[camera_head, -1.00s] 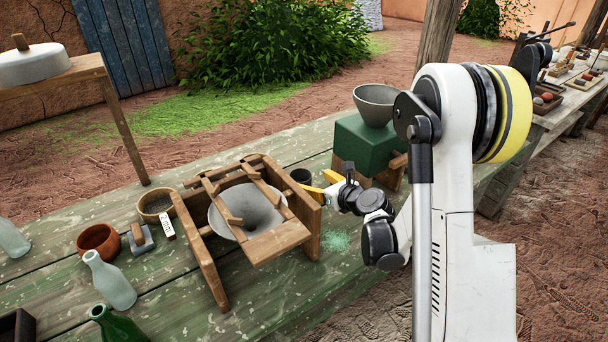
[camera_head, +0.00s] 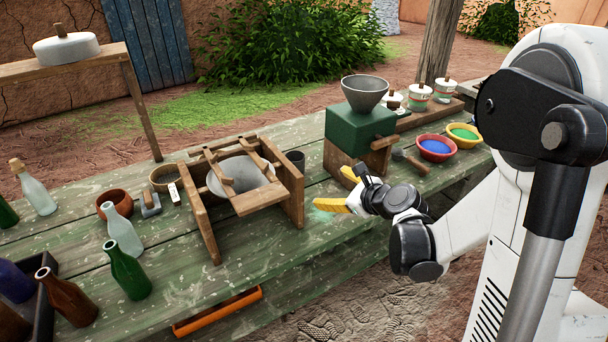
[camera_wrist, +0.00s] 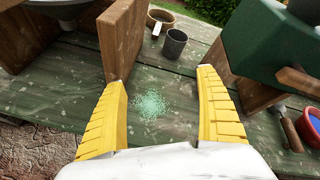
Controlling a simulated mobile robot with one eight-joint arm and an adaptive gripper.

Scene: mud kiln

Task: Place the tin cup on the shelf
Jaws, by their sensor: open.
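The dark grey tin cup (camera_head: 295,161) stands upright on the green worktable, just behind the right side of a wooden frame. It also shows in the wrist view (camera_wrist: 174,43), beyond the fingertips and apart from them. My gripper (camera_head: 338,190) is open and empty, low over the table to the right of the frame. Its yellow fingers (camera_wrist: 163,78) are spread wide, with a pale green patch of powder on the table between them. A raised wooden board on a leg, which looks like the shelf (camera_head: 105,57), stands at the upper left with a white disc on it.
The wooden frame (camera_head: 292,204) holds a grey bowl beside the cup. A green block (camera_head: 360,131) with a grey funnel-like bowl (camera_head: 365,91) stands at right. Several bottles, a clay bowl (camera_head: 115,202) and a dark crate crowd the left. The front middle of the table is mostly clear.

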